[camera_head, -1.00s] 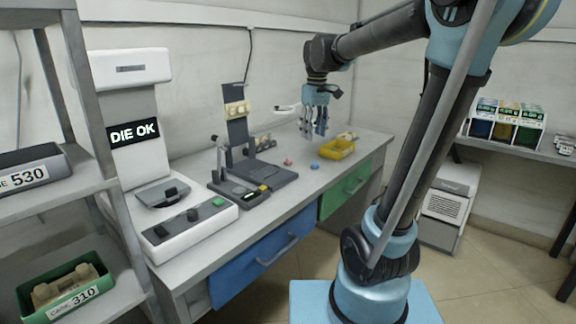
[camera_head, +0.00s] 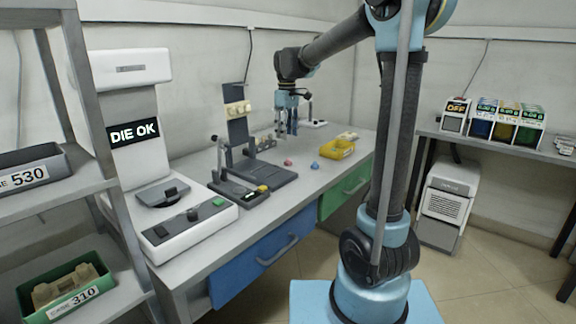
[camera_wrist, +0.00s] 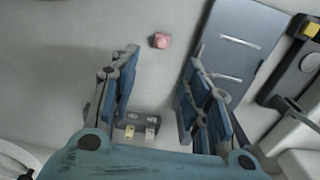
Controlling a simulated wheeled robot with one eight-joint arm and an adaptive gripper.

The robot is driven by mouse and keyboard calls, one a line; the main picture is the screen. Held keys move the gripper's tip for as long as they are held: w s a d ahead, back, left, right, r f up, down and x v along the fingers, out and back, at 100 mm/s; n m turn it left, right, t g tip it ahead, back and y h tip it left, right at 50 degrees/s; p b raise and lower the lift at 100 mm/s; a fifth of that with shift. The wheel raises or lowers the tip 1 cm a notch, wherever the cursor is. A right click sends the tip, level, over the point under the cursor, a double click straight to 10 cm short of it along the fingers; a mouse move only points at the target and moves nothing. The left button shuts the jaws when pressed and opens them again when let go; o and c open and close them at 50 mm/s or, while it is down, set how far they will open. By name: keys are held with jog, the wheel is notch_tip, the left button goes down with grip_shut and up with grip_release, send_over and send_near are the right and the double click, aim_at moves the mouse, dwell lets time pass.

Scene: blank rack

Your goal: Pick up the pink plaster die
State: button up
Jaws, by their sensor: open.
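The pink plaster die (camera_head: 288,163) is a small pink piece on the grey bench top, left of a small blue piece (camera_head: 314,165). In the wrist view the pink die (camera_wrist: 160,41) lies on bare bench, ahead of and between the lines of my fingers. My gripper (camera_head: 286,133) hangs above the back part of the bench, fingers pointing down. In the wrist view my gripper (camera_wrist: 160,75) is open, with nothing between its fingertips. It is apart from the die.
A yellow tray (camera_head: 337,149) stands right of the blue piece. A dark stand with a flat base (camera_head: 268,175) is left of the die. A white machine reading "DIE OK" (camera_head: 133,132) stands further left.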

aim_at(288, 162)
notch_tip(288, 162, down, 11)
jog(key=shift+f, duration=0.15)
dwell(0.5)
jog(key=c, duration=0.9)
